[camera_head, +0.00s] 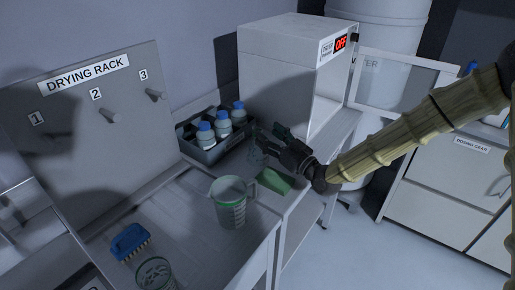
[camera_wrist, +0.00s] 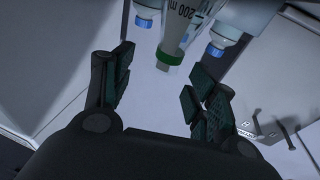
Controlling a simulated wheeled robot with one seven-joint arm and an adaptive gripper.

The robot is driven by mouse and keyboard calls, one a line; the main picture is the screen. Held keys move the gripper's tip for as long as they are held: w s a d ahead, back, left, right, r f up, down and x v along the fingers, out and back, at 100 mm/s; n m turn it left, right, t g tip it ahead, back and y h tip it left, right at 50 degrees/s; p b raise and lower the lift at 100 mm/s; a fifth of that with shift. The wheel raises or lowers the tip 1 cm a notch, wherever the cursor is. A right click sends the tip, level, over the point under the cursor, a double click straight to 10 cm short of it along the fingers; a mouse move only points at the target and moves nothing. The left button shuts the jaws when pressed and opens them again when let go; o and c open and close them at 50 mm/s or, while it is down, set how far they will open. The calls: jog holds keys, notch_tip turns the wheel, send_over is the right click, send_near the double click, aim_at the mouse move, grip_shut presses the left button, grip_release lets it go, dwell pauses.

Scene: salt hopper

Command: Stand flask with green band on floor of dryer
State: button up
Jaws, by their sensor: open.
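The flask with the green band (camera_wrist: 172,45) shows in the wrist view beyond my open fingers. It is clear, marked 200 ml, and the band is on its narrow end. In the head view my gripper (camera_head: 273,143) is beside the bottle crate and largely hides the flask. In the wrist view my gripper (camera_wrist: 160,92) is open, with nothing between its fingers. The dryer (camera_head: 277,70) is a white box at the back, its front open and its display reading OFF. Its clear door (camera_head: 405,80) is swung out to the right. Most of its floor is hidden.
A grey crate (camera_head: 203,154) with several blue-capped bottles stands left of my gripper. A measuring jug (camera_head: 232,204), a green item (camera_head: 276,183), a blue brush (camera_head: 130,241) and a glass beaker (camera_head: 155,274) are in front. The drying rack (camera_head: 85,130) with pegs is at left.

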aim_at(258, 127)
jog(key=shift+w+a+r+p, duration=0.1)
jog(key=shift+a+r+p, duration=0.2)
jog(key=shift+a, duration=0.15)
jog(key=shift+f+p+x, duration=0.2)
jog(key=shift+p+x, duration=0.2)
jog(key=shift+x, duration=0.7)
jog(key=shift+f+p+x, duration=0.15)
jog(key=shift+p+x, duration=0.25)
jog(key=shift+x, duration=0.75)
grip_shut()
